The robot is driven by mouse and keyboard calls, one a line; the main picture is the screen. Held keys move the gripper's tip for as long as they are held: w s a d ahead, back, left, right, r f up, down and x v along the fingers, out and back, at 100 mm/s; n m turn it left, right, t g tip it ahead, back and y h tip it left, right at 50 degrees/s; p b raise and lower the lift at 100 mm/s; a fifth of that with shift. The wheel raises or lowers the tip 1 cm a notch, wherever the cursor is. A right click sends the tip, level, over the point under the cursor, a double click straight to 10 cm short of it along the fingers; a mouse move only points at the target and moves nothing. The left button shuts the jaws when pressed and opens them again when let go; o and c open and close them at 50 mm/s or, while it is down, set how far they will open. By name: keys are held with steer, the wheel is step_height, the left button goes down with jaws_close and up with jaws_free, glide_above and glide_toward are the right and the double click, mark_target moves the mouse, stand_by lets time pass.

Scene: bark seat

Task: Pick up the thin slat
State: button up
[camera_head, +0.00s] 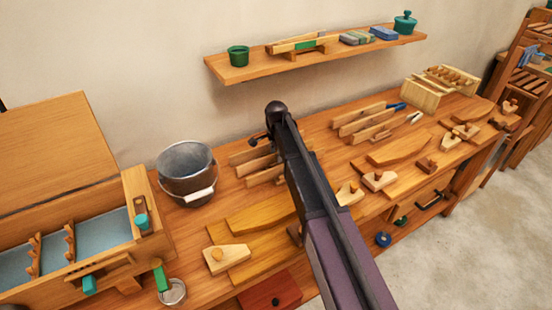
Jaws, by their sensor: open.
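Several narrow wooden slats (258,163) stand side by side on the workbench, just left of my arm. Another group of slats (366,117) is on the bench right of my arm. Light strips (296,43) lie on a small rack on the wall shelf. I cannot tell which piece is the thin slat. My dark arm reaches in from the lower right over the bench. A small dark part of my gripper (259,138) shows left of the arm's end, near the left slats. It is open; the rest is hidden, and no piece is seen in it.
A metal bucket (187,174) stands left of the slats, beside a wooden case (70,245) with a blue lining. The wall shelf (238,68) overhangs the back. Curved boards (265,212), wooden tools (380,180) and a slotted block (425,92) crowd the workbench (215,222).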

jaws_close()
steer(key=shift+r, duration=0.15)
steer(key=shift+s+d+r+p, duration=0.1)
steer(key=shift+s+r+p, duration=0.05)
steer(key=shift+r+p, duration=0.25)
step_height(320, 180, up, 6)
steer(key=p, duration=0.7)
steer(key=s+d, duration=0.3)
steer(key=s, duration=0.2)
steer(key=s+d, duration=0.4)
steer(key=s, duration=0.2)
steer(key=s+d, duration=0.4)
steer(key=s, duration=0.1)
steer(key=shift+s+b, duration=0.15)
steer(key=shift+b, duration=0.25)
steer(key=shift+r, duration=0.1)
